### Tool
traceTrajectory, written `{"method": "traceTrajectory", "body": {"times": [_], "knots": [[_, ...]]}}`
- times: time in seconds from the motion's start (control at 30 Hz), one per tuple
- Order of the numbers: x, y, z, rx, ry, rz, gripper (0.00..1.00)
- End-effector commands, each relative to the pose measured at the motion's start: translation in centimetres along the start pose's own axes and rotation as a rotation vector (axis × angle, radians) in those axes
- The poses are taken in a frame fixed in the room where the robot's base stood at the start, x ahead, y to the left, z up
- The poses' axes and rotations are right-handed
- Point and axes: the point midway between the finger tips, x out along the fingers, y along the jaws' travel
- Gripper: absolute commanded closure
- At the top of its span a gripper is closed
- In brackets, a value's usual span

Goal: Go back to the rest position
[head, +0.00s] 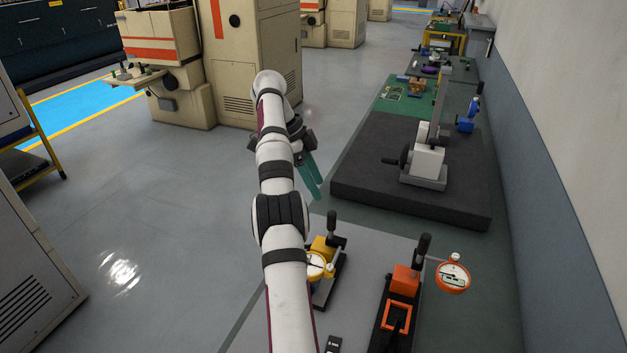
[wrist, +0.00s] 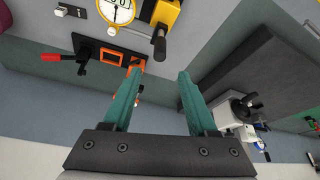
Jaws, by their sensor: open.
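My gripper (head: 316,192) hangs in the air in the head view, left of the dark grey slab and beyond the bench fixtures. Its two teal fingers point down and slightly right. In the wrist view my gripper (wrist: 159,74) shows both fingers well apart with nothing between them. My white arm with black bands runs up the middle of the head view and covers part of the yellow fixture (head: 323,247) and its dial gauge (head: 316,266). No copper electrode can be made out.
An orange fixture (head: 403,282) with a black handle and an orange-rimmed gauge (head: 453,276) are at the front right. A grey-white device (head: 427,164) stands on the dark slab (head: 360,182). A wall runs along the right. Open floor (head: 170,215) lies left of my arm.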

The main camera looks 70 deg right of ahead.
Motion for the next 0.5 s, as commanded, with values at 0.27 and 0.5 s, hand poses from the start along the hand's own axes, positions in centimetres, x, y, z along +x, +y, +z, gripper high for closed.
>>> {"method": "traceTrajectory", "body": {"times": [0.27, 0.5], "knots": [[-0.68, 0.12, 0.18, 0.003, -0.008, -0.003, 0.42], [-0.67, 0.11, 0.17, 0.004, -0.008, -0.003, 0.42]]}}
